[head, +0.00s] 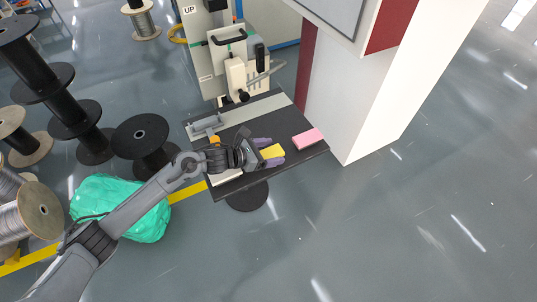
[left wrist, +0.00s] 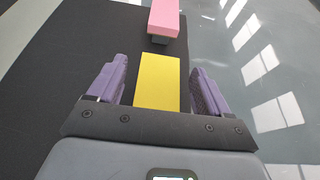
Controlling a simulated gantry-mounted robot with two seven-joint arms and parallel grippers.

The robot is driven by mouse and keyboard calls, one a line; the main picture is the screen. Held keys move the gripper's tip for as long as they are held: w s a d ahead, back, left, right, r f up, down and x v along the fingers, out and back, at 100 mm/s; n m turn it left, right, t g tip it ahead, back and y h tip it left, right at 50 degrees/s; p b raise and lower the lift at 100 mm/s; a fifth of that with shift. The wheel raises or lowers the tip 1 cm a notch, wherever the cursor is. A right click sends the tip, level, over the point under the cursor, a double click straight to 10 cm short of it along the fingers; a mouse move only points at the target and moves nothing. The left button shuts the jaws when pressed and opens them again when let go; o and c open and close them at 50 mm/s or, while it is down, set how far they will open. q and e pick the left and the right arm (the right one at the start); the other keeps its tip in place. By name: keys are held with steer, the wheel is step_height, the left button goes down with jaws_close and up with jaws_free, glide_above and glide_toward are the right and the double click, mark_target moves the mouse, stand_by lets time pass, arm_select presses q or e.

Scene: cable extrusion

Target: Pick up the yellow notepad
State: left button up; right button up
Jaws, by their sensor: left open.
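The yellow notepad (head: 272,151) lies on the black table top (head: 284,114) near its front edge. My left gripper (head: 270,152) is open, with its purple fingers on either side of the notepad. In the left wrist view the yellow notepad (left wrist: 157,82) shows between the two fingers of the left gripper (left wrist: 158,85), with a gap on each side. The near end of the notepad is hidden behind the gripper body. My right gripper is not in view.
A pink block (head: 308,139) lies right of the notepad on the table; it also shows ahead in the left wrist view (left wrist: 165,17). A grey tray (head: 206,124) and an orange object (head: 214,140) are at the left. A white pillar (head: 362,110) stands close at right.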

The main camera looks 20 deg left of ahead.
arm_select(q)
steer(key=c, duration=1)
steer(key=shift+c, duration=0.2)
steer(key=shift+r, duration=0.15)
